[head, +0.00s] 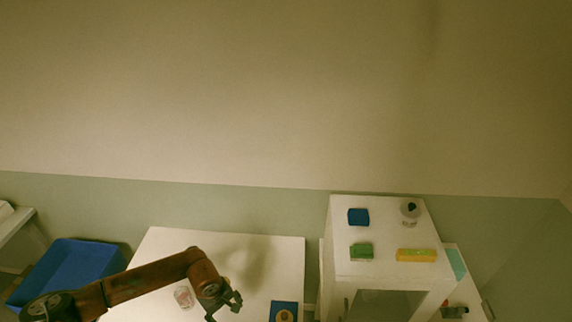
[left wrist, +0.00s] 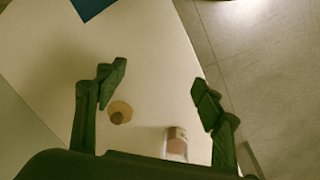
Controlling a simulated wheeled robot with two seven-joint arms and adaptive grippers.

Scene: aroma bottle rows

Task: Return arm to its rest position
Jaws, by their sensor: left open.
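My left arm reaches in from the left over the white table (head: 265,250). My left gripper (head: 226,304) is open and empty above it. In the left wrist view its two fingers (left wrist: 160,88) are spread wide with nothing between the tips. A small clear bottle with a pinkish label (head: 184,296) stands on the table; it also shows near the right finger in the left wrist view (left wrist: 176,145). A round tan object (left wrist: 119,112) lies beside the left finger in that view. My right gripper is not in view.
A blue square with a round tan item (head: 284,313) lies at the table's front right. A white cabinet (head: 385,225) at right holds a blue box (head: 358,216), a dark-topped bottle (head: 409,213), a green box (head: 361,250) and a yellow box (head: 416,255). A blue bin (head: 68,270) stands left.

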